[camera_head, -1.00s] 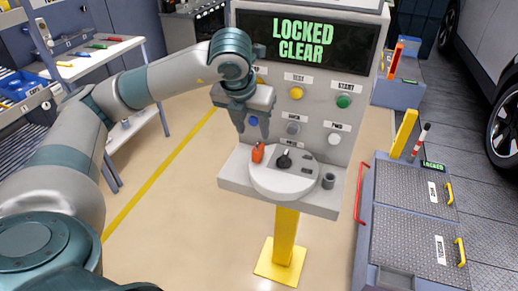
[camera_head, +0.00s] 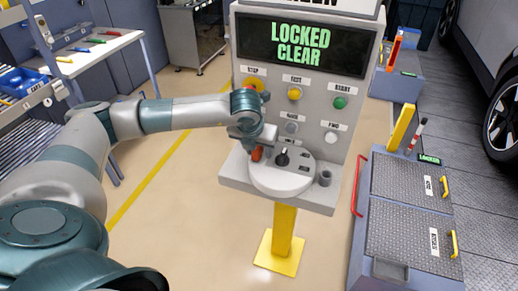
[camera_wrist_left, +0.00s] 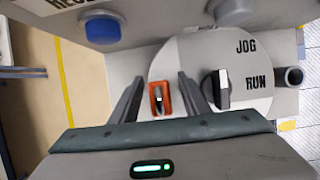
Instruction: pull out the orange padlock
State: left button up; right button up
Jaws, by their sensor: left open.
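The orange padlock (camera_head: 257,154) sits on the left of the round grey plate (camera_head: 283,181) on the console's shelf. It also shows in the left wrist view (camera_wrist_left: 160,98), with a dark and light piece at its middle. My left gripper (camera_head: 262,147) is open over it. In the left wrist view my left gripper's fingers (camera_wrist_left: 160,82) stand apart, one on each side of the padlock, with gaps showing. A black selector knob (camera_wrist_left: 222,90) stands just right of the right finger, beside the words JOG and RUN. My right gripper is not in view.
The console panel above has a screen (camera_head: 309,45) reading LOCKED CLEAR and several buttons, including a blue one (camera_wrist_left: 102,28) close to the left finger. A grey cup-like holder (camera_head: 324,177) is at the shelf's right. A cabinet (camera_head: 408,215) stands to the right.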

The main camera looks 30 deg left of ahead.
pick_arm(q)
jog(key=shift+w+f, duration=0.1)
jog(key=shift+f, duration=0.15)
jog(key=shift+c, duration=0.3)
grip_shut()
jog(key=c, duration=0.6)
grip_release()
jog(key=shift+c, duration=1.3)
jog(key=shift+r, duration=0.3)
jog(key=shift+r, duration=0.15)
jog(key=shift+r+p, duration=0.9)
jog(key=shift+r, duration=1.65)
